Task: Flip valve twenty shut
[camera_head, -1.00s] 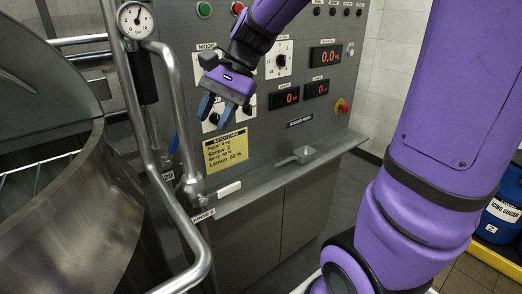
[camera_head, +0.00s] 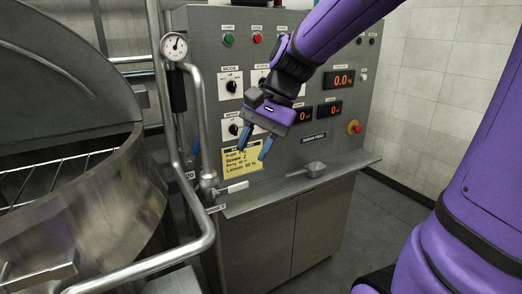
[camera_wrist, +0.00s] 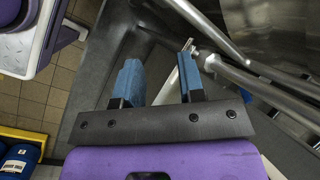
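A label reading 20 (camera_head: 189,175) is fixed beside the upright steel pipe at the left of the panel. A slim blue handle (camera_head: 196,147) stands upright just above it. A white lever (camera_head: 231,188) sticks out to the right from a valve body (camera_head: 208,184) on the pipe, with a partly hidden label below. I cannot tell for sure which handle the 20 belongs to. My gripper (camera_head: 255,145) is open and empty, up and right of the white lever and apart from it. In the wrist view its two blue fingers (camera_wrist: 160,82) are spread, with a pale lever (camera_wrist: 187,45) beyond them.
A steel mixer bowl (camera_head: 95,215) and bent pipe rail (camera_head: 150,265) fill the left. A pressure gauge (camera_head: 174,46) tops the pipe. The control panel (camera_head: 215,55) stands behind my gripper; a metal scoop (camera_head: 315,169) lies on its ledge (camera_head: 350,167). Floor at right is clear.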

